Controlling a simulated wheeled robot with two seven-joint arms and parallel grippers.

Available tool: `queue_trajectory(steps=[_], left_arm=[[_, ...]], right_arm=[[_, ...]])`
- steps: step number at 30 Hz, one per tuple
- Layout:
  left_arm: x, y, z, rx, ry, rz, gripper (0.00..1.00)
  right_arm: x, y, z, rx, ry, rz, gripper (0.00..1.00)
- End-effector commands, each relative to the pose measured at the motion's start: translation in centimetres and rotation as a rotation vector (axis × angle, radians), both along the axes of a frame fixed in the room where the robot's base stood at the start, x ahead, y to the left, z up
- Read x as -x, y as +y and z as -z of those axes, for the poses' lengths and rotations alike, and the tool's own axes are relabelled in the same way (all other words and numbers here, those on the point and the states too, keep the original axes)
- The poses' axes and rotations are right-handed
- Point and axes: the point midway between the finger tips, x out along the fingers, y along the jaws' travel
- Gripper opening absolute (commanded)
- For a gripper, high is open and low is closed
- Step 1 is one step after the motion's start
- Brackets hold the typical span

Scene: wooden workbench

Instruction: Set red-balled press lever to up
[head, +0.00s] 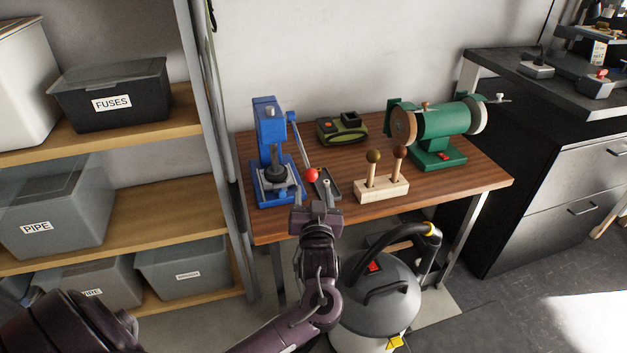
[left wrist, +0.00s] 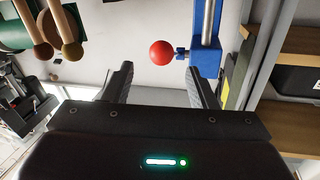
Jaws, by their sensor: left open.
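The blue press (head: 268,150) stands at the left of the workbench. Its pale lever (head: 298,142) slopes down from near the press's top toward the bench front and ends in a red ball (head: 311,175), so the lever is low. My left gripper (head: 312,197) is open and empty, just in front of and below the ball. In the left wrist view the red ball (left wrist: 162,53) shows beyond and between the open fingertips (left wrist: 160,82), apart from both. Blue press parts (left wrist: 206,62) appear right of it. My right gripper is not in view.
A wooden block (head: 383,190) with two ball-topped pegs stands right of the lever. A green grinder (head: 440,127) and a green-black box (head: 341,128) are behind. A grey vacuum (head: 378,290) stands before the workbench (head: 465,185).

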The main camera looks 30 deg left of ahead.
Motion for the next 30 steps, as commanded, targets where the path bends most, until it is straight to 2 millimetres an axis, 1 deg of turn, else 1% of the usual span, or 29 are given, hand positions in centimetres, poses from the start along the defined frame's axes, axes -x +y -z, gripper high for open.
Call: queue_trajectory(steps=[5,12,15,19,26,30], left_arm=[[-1.8,1.5,-0.2,-0.004,-0.004,-0.006,0.52],[-4.8,3.6,-0.1,-0.004,-0.002,-0.004,0.52],[-5.6,4.2,-0.1,-0.003,-0.002,-0.003,0.52],[-6.0,4.5,-0.1,-0.001,-0.001,-0.003,0.52],[-6.0,4.5,0.0,0.0,0.0,-0.002,0.52],[-6.0,4.5,0.0,0.0,0.0,-0.002,0.34]], right_arm=[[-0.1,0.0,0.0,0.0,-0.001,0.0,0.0],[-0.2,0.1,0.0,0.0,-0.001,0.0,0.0],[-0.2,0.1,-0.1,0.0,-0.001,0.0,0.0],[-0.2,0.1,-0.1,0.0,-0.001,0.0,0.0],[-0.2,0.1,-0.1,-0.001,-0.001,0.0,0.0],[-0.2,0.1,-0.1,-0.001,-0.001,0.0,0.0]])
